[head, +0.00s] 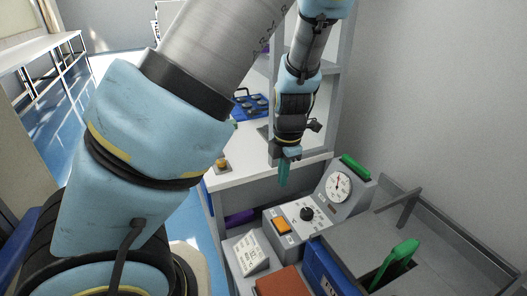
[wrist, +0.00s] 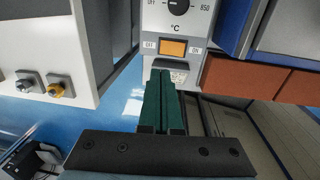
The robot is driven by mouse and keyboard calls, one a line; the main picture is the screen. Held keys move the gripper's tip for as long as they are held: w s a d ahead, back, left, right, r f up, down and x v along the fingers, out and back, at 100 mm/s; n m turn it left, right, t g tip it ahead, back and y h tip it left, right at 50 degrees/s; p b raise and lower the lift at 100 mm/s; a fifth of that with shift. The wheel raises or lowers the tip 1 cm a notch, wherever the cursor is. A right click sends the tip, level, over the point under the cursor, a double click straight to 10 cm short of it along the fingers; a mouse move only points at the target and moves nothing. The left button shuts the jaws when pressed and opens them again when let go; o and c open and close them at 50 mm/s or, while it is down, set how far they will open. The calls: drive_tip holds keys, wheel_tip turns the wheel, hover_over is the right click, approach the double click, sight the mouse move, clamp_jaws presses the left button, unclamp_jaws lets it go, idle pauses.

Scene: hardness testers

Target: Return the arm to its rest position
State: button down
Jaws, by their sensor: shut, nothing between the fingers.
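My gripper (head: 284,174) has teal fingers and hangs pointing down in the head view, in front of the white bench and above a grey control panel (head: 302,214). In the wrist view my gripper (wrist: 163,75) has its fingers together, with nothing between them. Beyond the fingertips the wrist view shows the panel's orange switch (wrist: 173,47), marked OFF and ON, and a black dial (wrist: 178,5) marked °C. I cannot tell how far the fingertips are from the panel. My arm is raised and bent, and it covers much of the head view.
A round gauge (head: 339,186) stands beside the panel. A green-handled thing (head: 402,250) sits in a grey tray-like unit at right. A blue box (head: 328,268) and a brick-red block (head: 283,282) are at the front. A white bench (head: 238,166) stands behind; blue floor is open at left.

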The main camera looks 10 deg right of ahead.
drive_tip(key=a+r+m, duration=0.5)
drive_tip(key=a+m, duration=0.5)
drive_tip(key=a, duration=0.2)
drive_tip(key=s+a+r+m, duration=0.1)
drive_tip(key=a+r+m, duration=0.4)
drive_tip(key=a+m, duration=0.6)
drive_tip(key=shift+a+r+t, duration=0.2)
drive_tip(key=shift+a+t, duration=0.1)
drive_tip(key=shift+a, duration=0.4)
